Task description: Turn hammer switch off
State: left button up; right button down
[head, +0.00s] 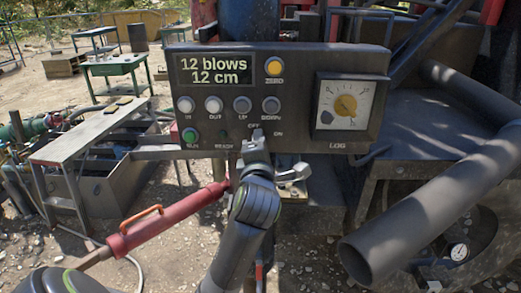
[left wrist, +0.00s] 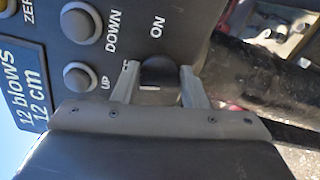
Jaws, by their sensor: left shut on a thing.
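The hammer switch shows in the left wrist view as a dark rounded knob (left wrist: 158,71) on the control panel. The ON label is above it there, and the OFF label is partly covered by a finger. My left gripper (left wrist: 158,90) has one finger on each side of the knob and is shut on it. In the head view my left gripper (head: 257,142) is at the lower middle of the panel, between OFF and ON, and hides most of the switch. I cannot tell which label the switch points to. My right gripper is not in view.
The control panel (head: 326,60) reads 12 blows, 12 cm. Beside the gripper are the UP knob (head: 242,104), DOWN knob (head: 271,105) and the LOG dial (head: 345,103). A large grey pipe (head: 430,205) lies at right; a red cylinder (head: 165,228) slants at lower left.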

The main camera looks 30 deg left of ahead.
pick_arm(q)
jog(key=shift+n, duration=0.6)
jog(key=shift+r, duration=0.1)
jog(key=o, duration=0.9)
jog(key=shift+w, duration=0.1)
